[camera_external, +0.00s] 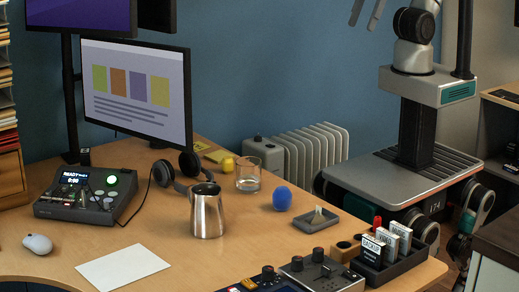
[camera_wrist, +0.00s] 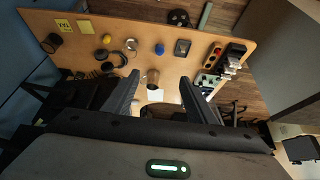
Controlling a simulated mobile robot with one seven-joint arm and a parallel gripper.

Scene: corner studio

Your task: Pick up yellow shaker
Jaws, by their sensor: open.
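The yellow shaker (camera_external: 228,165) is a small rounded yellow thing on the desk, between the headphones and the clear glass, seen small in the outside view. In the wrist view a small yellow shape beside the headphones looks like the same shaker (camera_wrist: 107,67), left of my fingers. My gripper (camera_wrist: 159,79) is open and empty, high above the desk and well away from the shaker. In the outside view only its finger ends (camera_external: 367,10) show at the top edge.
Close to the shaker are headphones (camera_external: 188,166), a glass (camera_external: 248,175) and a steel pitcher (camera_external: 207,213). A blue ball (camera_external: 282,199) and a grey tray (camera_external: 316,221) lie to the right. A monitor (camera_external: 138,92) stands to the left. Bare desk surrounds the white paper (camera_external: 123,267).

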